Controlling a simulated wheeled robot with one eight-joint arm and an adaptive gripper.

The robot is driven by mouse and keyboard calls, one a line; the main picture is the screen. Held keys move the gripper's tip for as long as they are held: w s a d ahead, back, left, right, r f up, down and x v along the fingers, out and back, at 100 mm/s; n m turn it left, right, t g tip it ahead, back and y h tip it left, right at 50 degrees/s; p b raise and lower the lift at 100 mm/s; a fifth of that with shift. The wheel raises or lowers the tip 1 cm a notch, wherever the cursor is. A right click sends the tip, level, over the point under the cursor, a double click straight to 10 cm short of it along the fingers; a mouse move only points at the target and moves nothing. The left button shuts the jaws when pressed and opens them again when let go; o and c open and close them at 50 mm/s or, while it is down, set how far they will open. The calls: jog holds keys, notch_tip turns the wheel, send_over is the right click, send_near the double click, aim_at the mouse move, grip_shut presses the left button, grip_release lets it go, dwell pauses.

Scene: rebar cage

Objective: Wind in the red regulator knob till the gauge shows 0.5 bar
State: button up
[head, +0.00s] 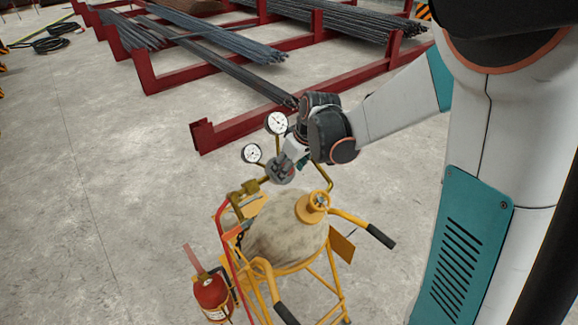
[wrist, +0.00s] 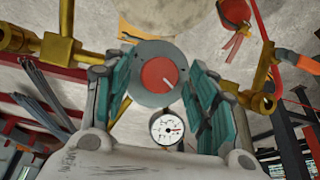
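The red regulator knob (wrist: 159,75), with a white mark pointing down and right, sits on a round grey regulator body (wrist: 148,97) in the wrist view. My gripper (wrist: 161,72) is open, its teal-padded fingers on either side of the knob with visible gaps. In the head view my gripper (head: 292,152) is at the regulator and mostly hides the knob. One gauge (wrist: 167,128) shows below the knob in the wrist view; its scale is too small to read surely. The head view shows two white gauges, an upper one (head: 277,123) and a lower left one (head: 252,153).
Brass fittings (wrist: 57,47) and a pipe (wrist: 262,100) flank the regulator. Below stands a gas cylinder (head: 285,235) on a yellow trolley with black-gripped handles (head: 365,228). A red fire extinguisher (head: 212,296) hangs at its left.

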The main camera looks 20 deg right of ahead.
jog(key=c, duration=0.9)
jog(key=m+b, duration=0.1)
jog(key=m+y+b, duration=0.1)
jog(key=shift+d+f+g+b, duration=0.2)
jog(key=shift+f+g+b, duration=0.05)
jog(key=shift+g+b, duration=0.05)
jog(key=shift+m+y+b, duration=0.6)
jog(key=shift+m+b, duration=0.15)
jog(key=shift+m, duration=0.25)
jog(key=shift+r+m, duration=0.2)
jog(key=shift+m, duration=0.2)
jog(key=o, duration=1.1)
jog(key=shift+r, duration=0.1)
jog(key=v, duration=1.1)
jog(key=shift+s+d+r, duration=0.1)
jog(key=shift+d+r, duration=0.2)
jog(key=shift+d, duration=0.05)
